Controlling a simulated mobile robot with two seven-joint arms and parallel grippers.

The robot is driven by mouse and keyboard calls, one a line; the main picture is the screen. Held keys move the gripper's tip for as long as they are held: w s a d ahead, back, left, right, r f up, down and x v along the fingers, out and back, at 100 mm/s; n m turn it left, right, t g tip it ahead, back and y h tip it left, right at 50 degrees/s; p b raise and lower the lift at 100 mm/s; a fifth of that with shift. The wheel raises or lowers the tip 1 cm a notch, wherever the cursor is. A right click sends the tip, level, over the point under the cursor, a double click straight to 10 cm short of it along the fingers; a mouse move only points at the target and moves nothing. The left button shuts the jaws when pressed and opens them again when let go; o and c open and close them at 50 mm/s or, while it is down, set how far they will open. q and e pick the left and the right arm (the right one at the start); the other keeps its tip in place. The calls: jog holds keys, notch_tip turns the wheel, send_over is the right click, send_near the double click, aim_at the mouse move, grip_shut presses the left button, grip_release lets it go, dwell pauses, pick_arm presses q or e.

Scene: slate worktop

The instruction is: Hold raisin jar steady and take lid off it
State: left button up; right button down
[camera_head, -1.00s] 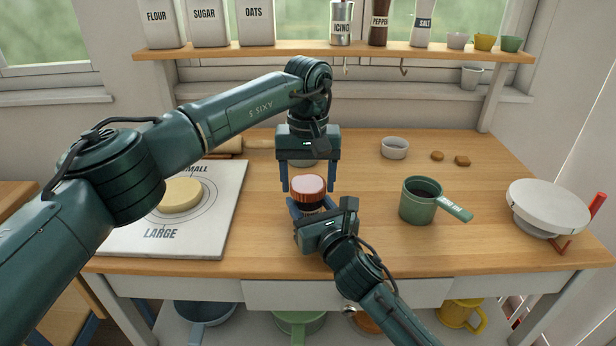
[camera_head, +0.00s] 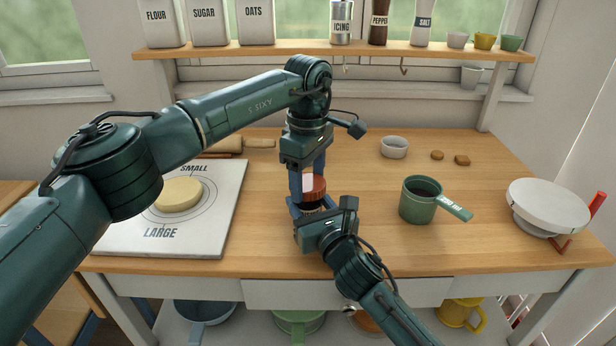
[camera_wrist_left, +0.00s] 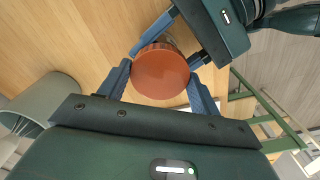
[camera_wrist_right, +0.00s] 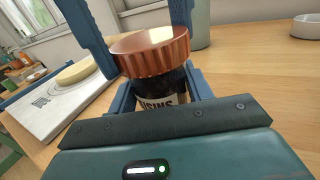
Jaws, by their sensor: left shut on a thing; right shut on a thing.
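The raisin jar (camera_wrist_right: 165,98) stands upright at the middle of the worktop, with dark contents and a label partly reading "ISINS" in the right wrist view. Its ridged copper-red lid (camera_head: 317,187) sits on top; it also shows from above in the left wrist view (camera_wrist_left: 160,72). My left gripper (camera_head: 309,190) comes down from above, shut on the lid with a finger on each side. My right gripper (camera_head: 312,208) is low at the front, shut on the jar's body below the lid. In the head view the grippers hide most of the jar's body.
A white board (camera_head: 225,215) with a dough round (camera_head: 181,194) lies left. A green measuring cup (camera_head: 418,203) and a white scale (camera_head: 548,205) stand right. A small white bowl (camera_head: 395,147) is behind. Bare wood lies between the jar and the green cup.

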pick_arm(q)
jog(key=n, duration=0.4)
jog(key=shift+n, duration=0.3)
jog(key=n, duration=0.4)
jog(key=shift+n, duration=0.3)
jog(key=n, duration=1)
jog(key=shift+n, duration=0.4)
jog(key=n, duration=1.1)
jog(key=shift+r, duration=0.1)
jog(key=shift+r, duration=0.15)
jog(key=shift+r, duration=0.95)
